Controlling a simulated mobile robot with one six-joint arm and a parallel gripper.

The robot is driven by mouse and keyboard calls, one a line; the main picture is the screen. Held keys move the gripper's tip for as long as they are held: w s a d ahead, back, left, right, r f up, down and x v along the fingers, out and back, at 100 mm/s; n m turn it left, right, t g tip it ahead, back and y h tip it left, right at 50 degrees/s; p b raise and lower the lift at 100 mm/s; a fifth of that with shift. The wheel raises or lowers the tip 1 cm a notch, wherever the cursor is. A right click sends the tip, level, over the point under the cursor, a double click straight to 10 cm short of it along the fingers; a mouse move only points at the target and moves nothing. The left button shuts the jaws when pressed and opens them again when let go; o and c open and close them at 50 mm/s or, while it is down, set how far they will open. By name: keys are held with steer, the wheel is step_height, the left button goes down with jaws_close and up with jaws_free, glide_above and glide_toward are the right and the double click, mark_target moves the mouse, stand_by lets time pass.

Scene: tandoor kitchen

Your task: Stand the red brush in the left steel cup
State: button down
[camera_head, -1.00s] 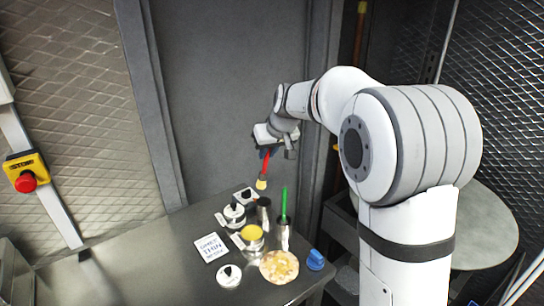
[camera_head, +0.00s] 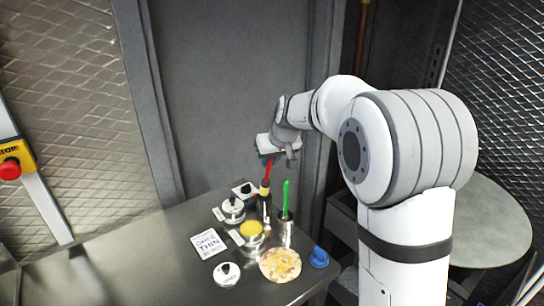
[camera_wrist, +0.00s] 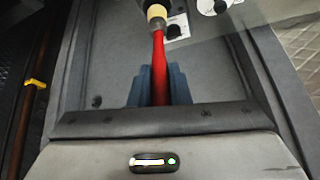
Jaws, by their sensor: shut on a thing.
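The red brush (camera_head: 267,172) hangs nearly upright from my gripper (camera_head: 267,159), its pale yellow end down. In the wrist view the red handle (camera_wrist: 159,65) lies between the blue fingers (camera_wrist: 160,88), which are shut on it. The left steel cup (camera_head: 264,210) stands on the counter directly below the brush. The pale end appears just above the cup's dark mouth; I cannot tell whether it has entered. The right steel cup (camera_head: 286,234) holds a green brush (camera_head: 286,196).
On the steel counter (camera_head: 150,260) are a yellow-topped tin (camera_head: 251,231), black-knobbed containers (camera_head: 233,207), a white sign (camera_head: 208,243), a flatbread (camera_head: 280,265) and a blue object (camera_head: 319,257). A grey panel rises behind. The counter's left part is mostly clear.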

steer(key=shift+f+b, duration=2.1)
steer(key=shift+f, duration=0.65)
steer(key=c, duration=1.3)
jaws_free()
steer(key=shift+r, duration=0.1)
glide_toward(268, 179)
steer(key=shift+s+d+r, duration=0.15)
steer(key=shift+s+r, duration=0.05)
steer(key=shift+r, duration=0.15)
steer(key=shift+s, duration=0.1)
steer(key=s+d+f+m+g+h, duration=0.1)
steer(key=s+d+f, duration=0.2)
steer(key=s, duration=0.7)
steer(key=s+d+f+m+g+h, duration=0.1)
steer(key=s+d+f, duration=0.2)
steer(key=s, duration=0.8)
steer(key=s+d+f+m, duration=0.1)
steer(key=s+d+f, duration=0.3)
steer(key=s, duration=0.7)
steer(key=shift+d+f+m+g+h, duration=0.1)
steer(key=shift+d+m+g+h, duration=0.2)
steer(key=shift+m+g+h, duration=0.1)
